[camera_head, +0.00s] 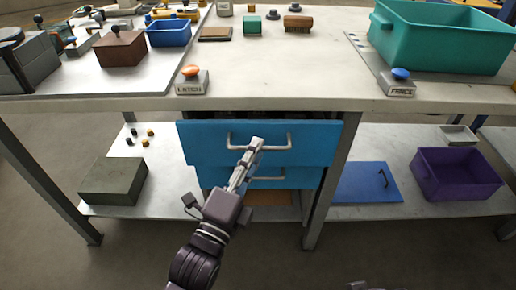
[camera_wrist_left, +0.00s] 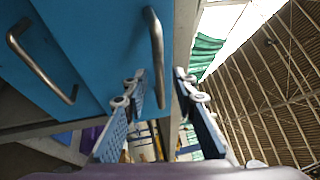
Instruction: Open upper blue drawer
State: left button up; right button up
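The upper blue drawer (camera_head: 205,145) is under the bench and has a grey bar handle (camera_head: 280,136). Its front stands forward of the lower blue drawer (camera_head: 215,178), and a dark gap shows above its top edge. My left gripper (camera_head: 256,145) reaches up to the upper handle. In the left wrist view, my left gripper's fingers (camera_wrist_left: 158,76) are apart, with the upper handle (camera_wrist_left: 157,45) showing between their tips. Contact with the handle cannot be told. The lower handle (camera_wrist_left: 42,67) is off to the left there. Only a grey sliver, perhaps my right gripper, shows at the head view's bottom edge.
The bench top (camera_head: 290,80) holds a LATCH button (camera_head: 192,82), another button box (camera_head: 398,84) and a teal bin (camera_head: 440,40). The lower shelf carries a dark green box (camera_head: 113,182), a blue lid (camera_head: 365,183) and a purple bin (camera_head: 455,177). Floor in front is clear.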

pick_arm(q)
jog(key=shift+x, duration=1.05)
grip_shut()
jog(key=shift+f, duration=0.1)
